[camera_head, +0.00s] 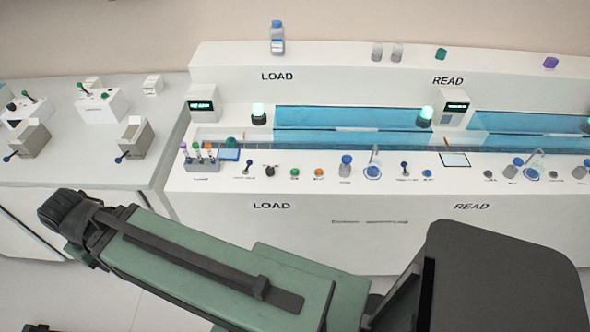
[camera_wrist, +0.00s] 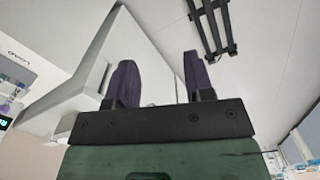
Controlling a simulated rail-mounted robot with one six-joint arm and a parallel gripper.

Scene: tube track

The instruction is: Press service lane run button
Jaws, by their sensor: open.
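I cannot tell which control is the service lane run button, as the small labels are too small to read. On the long white console, the front ledge under LOAD has a green button (camera_head: 294,172) and an orange button (camera_head: 319,172). A blue button (camera_head: 427,173) sits further right, near READ. On the left bench stand boxes with green-knobbed levers, one of them a white box (camera_head: 102,104). My gripper (camera_wrist: 160,75) shows in the wrist view with two dark fingers apart and nothing between them. The fingers are not visible in the head view and touch no control.
A rack of colour-capped tubes (camera_head: 201,160) stands at the console's left end. Blue track panels (camera_head: 345,118) run behind the ledge. Grey boxes with blue-knobbed levers, one here (camera_head: 135,139), stand on the left bench. My green arm crosses the foreground before the console.

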